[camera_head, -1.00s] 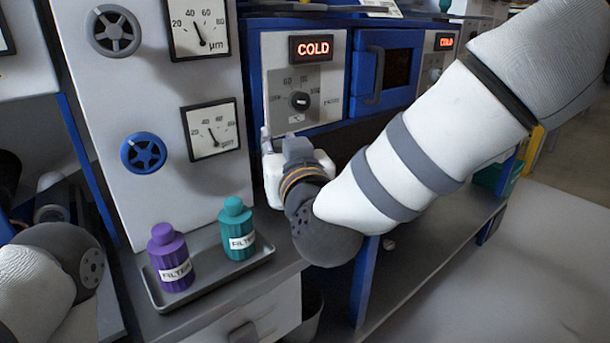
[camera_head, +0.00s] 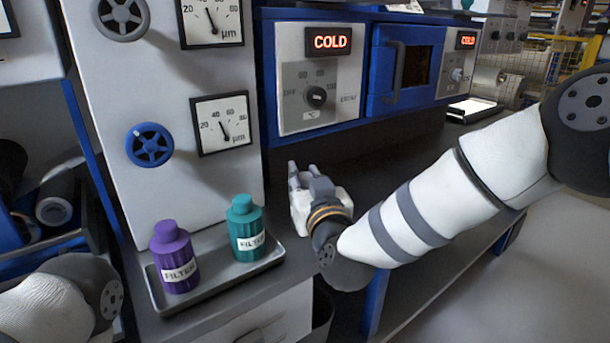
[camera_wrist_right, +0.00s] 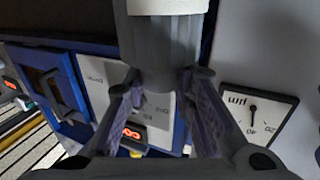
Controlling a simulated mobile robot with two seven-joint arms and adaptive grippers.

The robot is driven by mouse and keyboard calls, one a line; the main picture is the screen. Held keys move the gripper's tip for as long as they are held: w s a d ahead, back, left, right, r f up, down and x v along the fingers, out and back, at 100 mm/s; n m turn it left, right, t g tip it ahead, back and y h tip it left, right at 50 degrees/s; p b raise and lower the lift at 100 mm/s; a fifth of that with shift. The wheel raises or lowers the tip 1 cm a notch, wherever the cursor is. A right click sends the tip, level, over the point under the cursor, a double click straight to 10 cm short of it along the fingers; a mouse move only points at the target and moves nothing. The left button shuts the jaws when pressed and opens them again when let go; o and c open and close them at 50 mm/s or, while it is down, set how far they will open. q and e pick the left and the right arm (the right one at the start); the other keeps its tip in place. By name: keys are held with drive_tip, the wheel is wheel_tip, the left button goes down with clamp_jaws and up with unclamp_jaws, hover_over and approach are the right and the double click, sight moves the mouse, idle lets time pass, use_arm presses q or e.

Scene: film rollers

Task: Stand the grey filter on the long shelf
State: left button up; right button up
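My right gripper (camera_head: 308,178) is over the dark counter surface below the ovens, right of the tray. In the right wrist view its two fingers (camera_wrist_right: 165,100) close around the narrow end of a dark grey cylinder with a white band, the grey filter (camera_wrist_right: 165,45). The head view does not show the filter clearly, as the gripper and wrist hide it. The long dark shelf (camera_head: 400,160) runs under the blue ovens to the right. My left arm shows at the lower left; its gripper is out of view.
A purple filter (camera_head: 174,258) and a teal filter (camera_head: 245,230) stand upright on a grey tray (camera_head: 215,290) left of my right gripper. The gauge panel (camera_head: 180,90) rises behind them. The blue oven fronts (camera_head: 405,65) overhang the shelf.

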drive_tip(key=o, duration=0.3)
